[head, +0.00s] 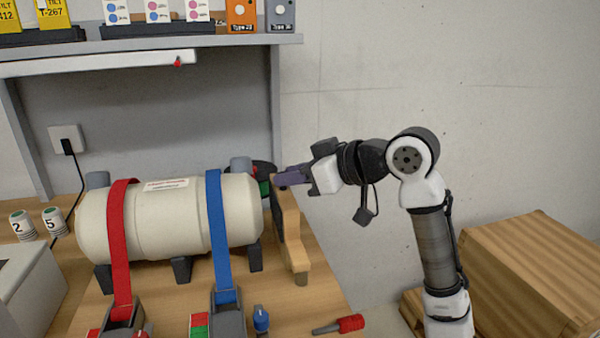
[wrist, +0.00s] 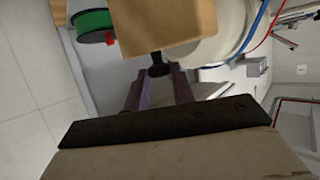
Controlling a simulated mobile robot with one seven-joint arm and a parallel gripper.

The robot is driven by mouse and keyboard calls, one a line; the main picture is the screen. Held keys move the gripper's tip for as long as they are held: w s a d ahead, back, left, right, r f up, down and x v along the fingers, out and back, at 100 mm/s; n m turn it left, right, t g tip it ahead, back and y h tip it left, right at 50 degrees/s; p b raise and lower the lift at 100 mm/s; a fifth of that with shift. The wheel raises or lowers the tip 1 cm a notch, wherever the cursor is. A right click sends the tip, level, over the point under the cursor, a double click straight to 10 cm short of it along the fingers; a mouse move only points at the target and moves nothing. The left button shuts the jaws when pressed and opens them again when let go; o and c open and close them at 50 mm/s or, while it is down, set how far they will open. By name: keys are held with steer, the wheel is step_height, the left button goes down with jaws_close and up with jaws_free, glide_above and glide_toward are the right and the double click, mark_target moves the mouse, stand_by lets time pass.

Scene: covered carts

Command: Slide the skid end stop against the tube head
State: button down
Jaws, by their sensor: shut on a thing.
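The tube (head: 170,220) is a cream cylinder lying on dark supports, with its rounded head at the right end. The skid end stop (head: 291,228) is an upright wooden block just right of that head; a narrow gap seems to show, but I cannot tell whether they touch. In the wrist view the end stop (wrist: 175,22) is a tan block with a dark knob, beside the tube (wrist: 222,45). My gripper (head: 280,181) comes from the right at the end stop's upper part. Its purple fingers (wrist: 158,75) are shut on the dark knob.
A red strap (head: 120,245) and a blue strap (head: 219,235) cross the tube. A red-handled tool (head: 340,325) lies at the bench's front right. A green spool (wrist: 93,22) is behind the end stop. A shelf (head: 150,48) hangs above; a wooden box (head: 530,270) stands right.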

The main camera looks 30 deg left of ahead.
steer(key=c, duration=1.2)
jaws_free()
steer(key=v, duration=1.3)
steer(key=shift+d+b, duration=0.4)
steer(key=shift+b, duration=0.05)
steer(key=shift+r, duration=0.1)
